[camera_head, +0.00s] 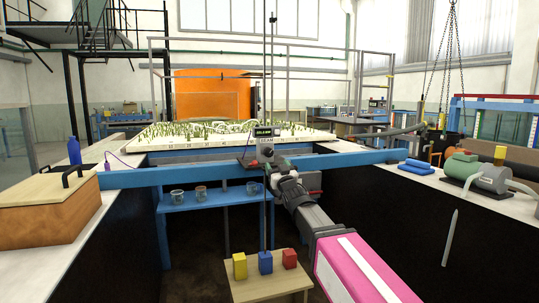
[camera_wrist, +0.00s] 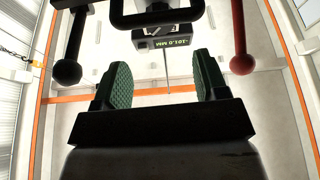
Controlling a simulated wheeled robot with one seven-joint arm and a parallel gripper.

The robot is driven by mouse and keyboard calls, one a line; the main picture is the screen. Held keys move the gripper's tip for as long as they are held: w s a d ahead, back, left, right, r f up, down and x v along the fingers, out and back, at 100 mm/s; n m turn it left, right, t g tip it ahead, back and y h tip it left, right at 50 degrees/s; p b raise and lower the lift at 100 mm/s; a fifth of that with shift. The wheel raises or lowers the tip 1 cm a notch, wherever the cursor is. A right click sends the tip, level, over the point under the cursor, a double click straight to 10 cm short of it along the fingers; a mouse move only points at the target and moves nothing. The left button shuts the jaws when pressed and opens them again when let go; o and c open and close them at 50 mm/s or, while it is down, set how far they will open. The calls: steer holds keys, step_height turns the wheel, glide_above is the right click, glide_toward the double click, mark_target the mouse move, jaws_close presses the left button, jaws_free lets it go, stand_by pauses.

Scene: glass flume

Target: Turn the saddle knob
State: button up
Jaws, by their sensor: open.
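The saddle (camera_head: 266,150) sits on the blue beam, with a small display box above it. In the wrist view the display box (camera_wrist: 168,38) hangs above and beyond my gripper, with a green readout. A dark ball knob (camera_wrist: 67,72) on a rod is at the upper left, and a red ball knob (camera_wrist: 242,64) is at the upper right. I cannot tell which is the saddle knob. My gripper (camera_wrist: 155,82) is open, its green ribbed pads apart with nothing between them. In the head view my gripper (camera_head: 272,170) is close to the saddle, its tips hard to make out.
The blue beam (camera_head: 215,173) spans between two pale counters. A wooden box (camera_head: 45,215) is at left; a green pump (camera_head: 462,166) is at right. A low table (camera_head: 265,290) bears yellow, blue and red blocks. Beakers stand on a blue shelf (camera_head: 222,200) below the beam.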

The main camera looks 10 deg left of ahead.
mark_target(269, 153)
steer(key=x, duration=0.9)
steer(key=shift+w+a+r, duration=0.1)
steer(key=shift+w+a, duration=0.1)
steer(key=c, duration=0.9)
